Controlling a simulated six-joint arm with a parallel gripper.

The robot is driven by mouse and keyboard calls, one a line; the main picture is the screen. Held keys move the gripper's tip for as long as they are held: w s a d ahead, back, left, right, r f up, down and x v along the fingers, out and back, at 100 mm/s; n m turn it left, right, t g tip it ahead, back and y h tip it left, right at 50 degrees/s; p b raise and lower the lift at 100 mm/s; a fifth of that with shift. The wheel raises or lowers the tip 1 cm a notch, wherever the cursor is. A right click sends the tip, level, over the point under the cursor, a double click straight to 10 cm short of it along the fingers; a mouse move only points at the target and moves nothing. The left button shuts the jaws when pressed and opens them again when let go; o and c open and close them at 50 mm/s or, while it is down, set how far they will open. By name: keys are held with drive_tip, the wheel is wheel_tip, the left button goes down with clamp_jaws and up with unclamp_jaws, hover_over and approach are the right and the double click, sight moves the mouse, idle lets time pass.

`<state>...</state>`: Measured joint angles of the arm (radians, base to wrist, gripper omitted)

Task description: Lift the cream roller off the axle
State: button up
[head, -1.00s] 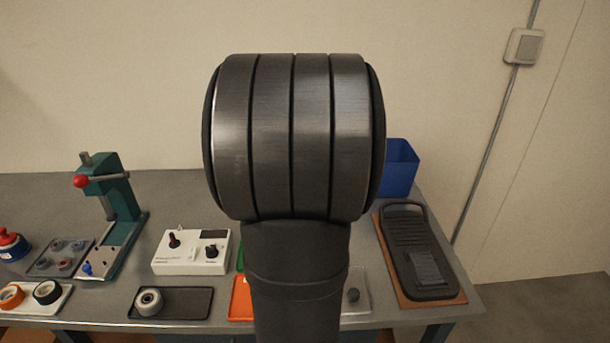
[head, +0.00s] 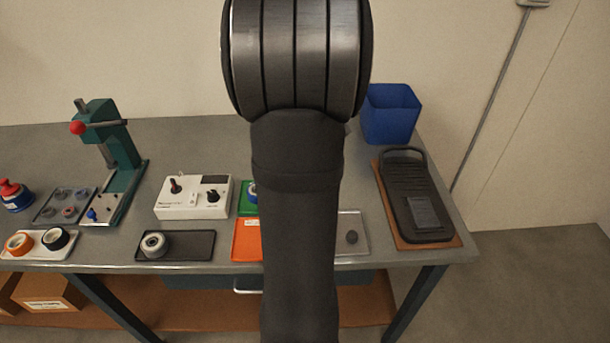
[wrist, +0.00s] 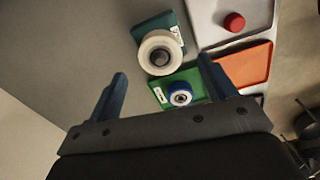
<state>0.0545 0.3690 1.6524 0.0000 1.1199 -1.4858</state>
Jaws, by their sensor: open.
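The cream roller (wrist: 160,52) shows in the wrist view as a thick cream ring with a grey centre, over a teal plate (wrist: 173,25). Whether the grey centre is the axle's end I cannot tell. My gripper (wrist: 162,70) is open and empty, one blue finger to the left and one to the right in the picture; the roller appears beyond the fingertips, between them, not gripped. How high the gripper is above it is hard to tell. In the head view my arm hides the roller and gripper.
A blue-rimmed wheel (wrist: 180,96) on a green tray (wrist: 160,92) lies close to the roller. An orange tray (wrist: 245,65) and a grey tray with a red cap (wrist: 234,22) are at right. A white control box (head: 193,197) and a blue bin (head: 390,115) stand on the bench.

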drive_tip(key=shift+f, duration=2.6)
drive_tip(key=c, duration=1.1)
drive_tip(key=shift+o, duration=0.2)
drive_tip(key=shift+r, duration=2.65)
